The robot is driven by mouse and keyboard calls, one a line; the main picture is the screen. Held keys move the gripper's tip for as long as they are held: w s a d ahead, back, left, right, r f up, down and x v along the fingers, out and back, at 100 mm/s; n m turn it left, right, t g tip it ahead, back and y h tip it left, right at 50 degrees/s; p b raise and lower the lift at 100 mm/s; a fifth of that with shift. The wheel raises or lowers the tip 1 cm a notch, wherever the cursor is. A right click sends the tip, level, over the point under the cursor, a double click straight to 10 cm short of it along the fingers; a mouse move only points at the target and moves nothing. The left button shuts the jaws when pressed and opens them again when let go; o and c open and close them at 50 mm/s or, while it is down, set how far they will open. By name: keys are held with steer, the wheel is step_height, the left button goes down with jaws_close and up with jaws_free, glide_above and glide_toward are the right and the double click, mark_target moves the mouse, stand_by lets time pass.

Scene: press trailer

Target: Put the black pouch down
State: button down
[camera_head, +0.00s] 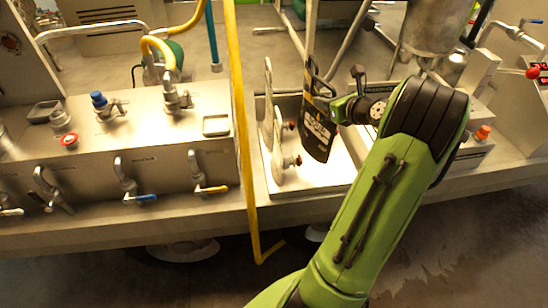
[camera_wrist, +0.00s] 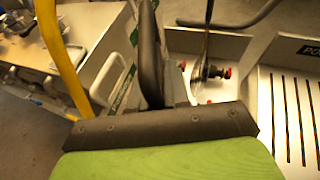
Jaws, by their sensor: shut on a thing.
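The black pouch (camera_head: 318,132), with pale lettering on its face, hangs upright from my gripper (camera_head: 336,106) in the head view. My gripper is shut on its upper part, with the fingertips partly hidden by the pouch. The pouch is over the recessed light metal tray (camera_head: 300,178) of the trailer; I cannot tell whether its lower end touches the tray. In the wrist view a dark upright shape stands in front of my wrist; I cannot tell whether it is the pouch seen edge-on or a finger.
A yellow pipe (camera_head: 240,120) stands left of the tray. Rounded metal plates (camera_head: 269,105) and red-knobbed fittings (camera_head: 291,162) stand left of the pouch. A valve panel (camera_head: 140,150) is further left. A slotted panel (camera_wrist: 295,110) shows at the right of the wrist view.

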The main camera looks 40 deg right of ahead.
mark_target(321, 129)
steer(key=f+b, duration=0.1)
steer(key=f, duration=0.2)
steer(key=f+b, duration=0.1)
steer(key=f, duration=0.3)
steer(key=f+b, duration=0.2)
steer(key=f, duration=0.1)
steer(key=shift+d+f, duration=0.2)
steer(key=shift+d, duration=0.15)
steer(key=shift+r, duration=0.1)
steer(key=c, duration=1.1)
jaws_free()
steer(key=shift+c, duration=0.2)
steer(key=shift+o, duration=0.2)
